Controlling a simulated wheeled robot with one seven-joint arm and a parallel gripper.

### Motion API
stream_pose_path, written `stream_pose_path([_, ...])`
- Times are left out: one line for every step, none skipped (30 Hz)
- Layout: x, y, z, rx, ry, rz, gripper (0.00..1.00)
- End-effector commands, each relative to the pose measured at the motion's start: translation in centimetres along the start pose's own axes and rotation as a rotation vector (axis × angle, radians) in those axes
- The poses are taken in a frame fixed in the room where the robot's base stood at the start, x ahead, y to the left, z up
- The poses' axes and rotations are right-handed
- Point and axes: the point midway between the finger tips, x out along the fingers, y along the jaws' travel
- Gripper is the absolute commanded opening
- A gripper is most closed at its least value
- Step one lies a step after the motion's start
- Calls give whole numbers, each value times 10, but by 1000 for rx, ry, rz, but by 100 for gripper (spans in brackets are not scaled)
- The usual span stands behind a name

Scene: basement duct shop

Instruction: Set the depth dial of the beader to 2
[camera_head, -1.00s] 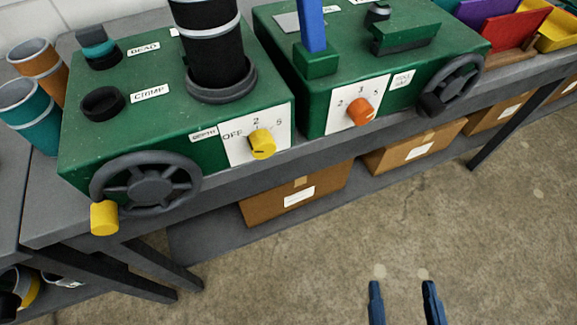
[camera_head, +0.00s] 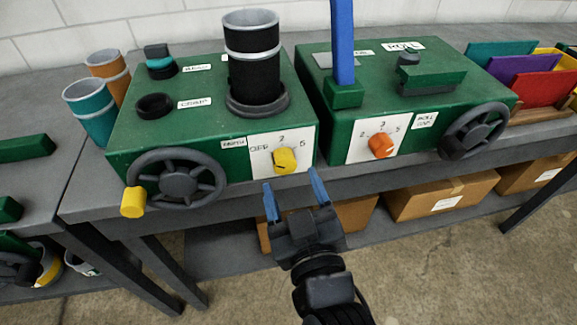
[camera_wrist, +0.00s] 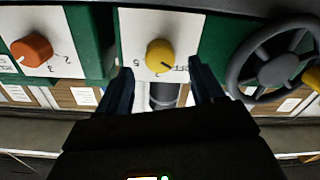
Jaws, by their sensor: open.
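The beader (camera_head: 215,120) is the left green machine, with BEAD and CRIMP labels and a black cylinder on top. Its yellow depth dial (camera_head: 285,160) sits on a white front plate marked OFF, 2 and 5. In the wrist view the yellow dial (camera_wrist: 160,56) appears upside down, with a small dark mark on its OFF side; its exact setting is hard to read. My gripper (camera_head: 291,180) is open and empty, just in front of and below the dial. In the wrist view the dial shows between my two fingers (camera_wrist: 160,68), apart from both.
A grey handwheel (camera_head: 178,180) with a yellow handle (camera_head: 133,202) is left of the dial. The second green machine (camera_head: 430,100) on the right has an orange dial (camera_head: 382,145). The bench edge (camera_head: 350,184) runs below, with cardboard boxes (camera_head: 440,197) underneath.

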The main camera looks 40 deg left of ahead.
Motion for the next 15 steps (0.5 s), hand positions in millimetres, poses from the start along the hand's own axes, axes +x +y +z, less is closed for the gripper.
stream_pose_path([9, 0, -2, -1, 0, -1, 67])
stream_pose_path([14, 0, -3, -1, 0, -1, 67])
stream_pose_path([19, 0, -2, -1, -1, -1, 67])
stream_pose_path([23, 0, -2, -1, 0, 0, 67])
stream_pose_path([27, 0, -2, 0, 0, 0, 67])
stream_pose_path([31, 0, -2, 0, 0, 0, 67])
stream_pose_path([34, 0, -1, 0, 0, 0, 67])
stream_pose_path([37, 0, -1, 0, -1, 1, 67])
stream_pose_path([40, 1, -1, 0, -1, 1, 67])
stream_pose_path([41, 0, -1, 0, -1, 1, 67])
stream_pose_path([42, 0, 0, 0, -2, 1, 67])
stream_pose_path([44, 0, 0, 0, -2, 1, 67])
stream_pose_path([44, 0, 0, 0, -2, 1, 67])
stream_pose_path([44, 0, 1, 0, -2, 2, 67])
stream_pose_path([45, 0, 1, 0, -2, 2, 67])
